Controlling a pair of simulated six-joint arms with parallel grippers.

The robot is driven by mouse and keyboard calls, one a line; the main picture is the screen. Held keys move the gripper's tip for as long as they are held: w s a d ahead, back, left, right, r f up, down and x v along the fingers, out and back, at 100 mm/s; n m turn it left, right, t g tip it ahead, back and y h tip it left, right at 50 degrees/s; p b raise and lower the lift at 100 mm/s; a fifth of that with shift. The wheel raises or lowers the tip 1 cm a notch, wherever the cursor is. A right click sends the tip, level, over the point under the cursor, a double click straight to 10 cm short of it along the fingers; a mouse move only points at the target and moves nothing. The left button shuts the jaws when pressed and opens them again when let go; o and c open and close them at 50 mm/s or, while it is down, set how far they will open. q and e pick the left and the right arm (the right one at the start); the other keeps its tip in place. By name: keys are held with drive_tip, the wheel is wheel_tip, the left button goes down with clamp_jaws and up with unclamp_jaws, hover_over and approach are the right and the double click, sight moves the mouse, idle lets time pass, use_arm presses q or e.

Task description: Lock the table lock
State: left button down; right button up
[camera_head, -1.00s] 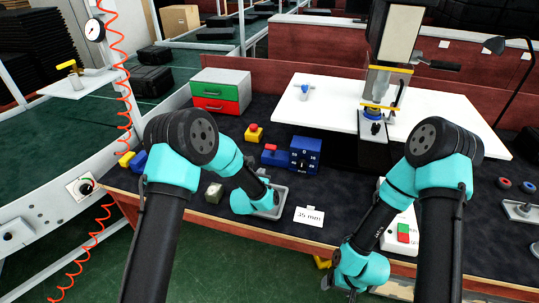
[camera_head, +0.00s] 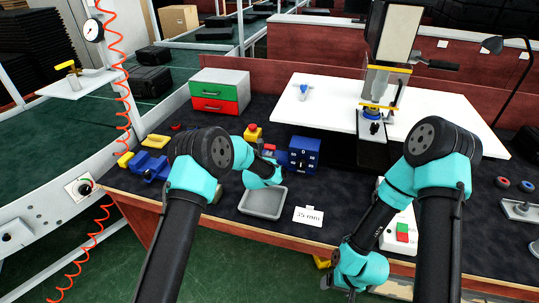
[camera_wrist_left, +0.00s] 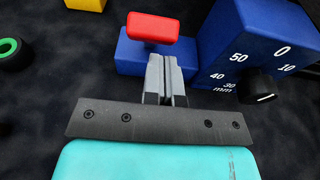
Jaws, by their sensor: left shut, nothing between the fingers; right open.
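The likely table lock is a small blue block with a red lever (camera_wrist_left: 152,28) on top, just ahead of my left gripper (camera_wrist_left: 166,82) in the left wrist view. It also shows, partly hidden by my left arm, in the head view (camera_head: 270,148). My left gripper is shut and empty, its tips close to the block's near side; I cannot tell whether they touch. The lever lies across the top. My right gripper (camera_head: 327,283) is open and low at the table's front edge, mostly hidden by its wrist.
A blue box with a millimetre dial (camera_head: 304,155) stands right beside the block. A grey tray (camera_head: 263,203) and a "35 mm" card (camera_head: 308,216) lie in front. A yellow-based red button (camera_head: 253,132) is behind. A red-green switch box (camera_head: 402,232) stands right.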

use_arm(q)
drive_tip(key=shift+w+d+r, duration=0.15)
drive_tip(key=shift+w+r, duration=0.2)
drive_tip(key=shift+w, duration=0.2)
drive_tip(key=shift+g, duration=0.3)
drive_tip(key=shift+w+r, duration=0.1)
drive_tip(key=shift+r, duration=0.05)
